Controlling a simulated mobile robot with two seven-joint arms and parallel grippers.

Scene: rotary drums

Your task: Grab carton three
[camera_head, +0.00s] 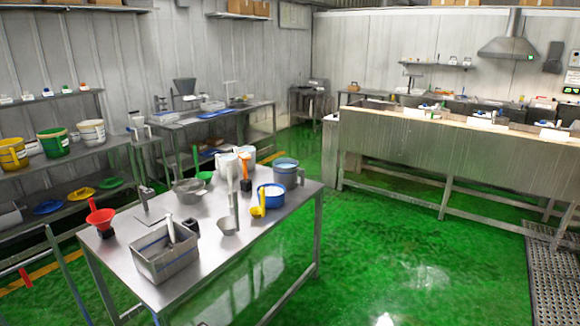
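No gripper of mine shows in the head view. Brown cardboard cartons (240,6) sit on a high wall shelf at the top centre, cut by the picture's upper edge. More brown cartons (537,3) show along the top right above the white wall, also cut off. I see no readable number on any carton, so I cannot tell which one is carton three.
A steel table (180,265) with a metal bin (165,255), tubs, scoops and funnels stands in front. Shelves with coloured buckets (55,142) are at left. A long steel counter (430,145) runs at right. The green floor (400,240) between is clear; a metal grating (555,270) lies right.

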